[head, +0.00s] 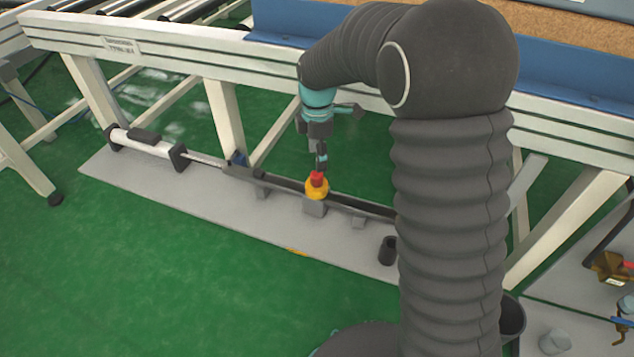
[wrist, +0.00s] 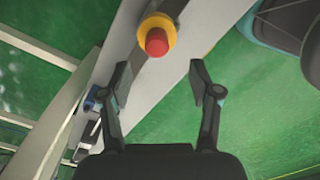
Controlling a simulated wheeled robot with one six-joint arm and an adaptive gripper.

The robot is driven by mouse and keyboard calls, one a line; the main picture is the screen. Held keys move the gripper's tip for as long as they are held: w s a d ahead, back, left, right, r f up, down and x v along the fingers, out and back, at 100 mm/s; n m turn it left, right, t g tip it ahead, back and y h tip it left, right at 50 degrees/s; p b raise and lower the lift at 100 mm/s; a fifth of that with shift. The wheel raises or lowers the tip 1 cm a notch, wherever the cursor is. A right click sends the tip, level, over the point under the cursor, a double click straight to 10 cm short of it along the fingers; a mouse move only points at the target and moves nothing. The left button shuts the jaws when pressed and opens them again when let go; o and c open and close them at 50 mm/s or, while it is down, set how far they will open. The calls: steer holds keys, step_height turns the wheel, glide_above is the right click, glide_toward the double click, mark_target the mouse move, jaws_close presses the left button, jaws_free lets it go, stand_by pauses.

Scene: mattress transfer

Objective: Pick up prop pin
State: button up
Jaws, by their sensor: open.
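A red knob with a yellow collar (head: 317,186) stands on a grey block on the long floor plate (head: 230,205). No other part in view stands out as the prop pin, and I cannot tell for sure that this is it. My gripper (head: 320,158) is just above the knob in the head view. In the wrist view my gripper (wrist: 161,82) is open with nothing between its fingers. The red knob (wrist: 156,42) shows beyond the fingertips, roughly in line with the gap, its yellow collar around it.
A white cylinder with a rod (head: 145,145) lies along the plate's left end. A black cup (head: 388,250) stands near my arm. The conveyor frame (head: 180,55) and its legs run behind and above the plate. Green floor in front is clear.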

mark_target(317, 175)
steer(key=f, duration=0.8)
steer(key=shift+w, duration=0.2)
jaws_close()
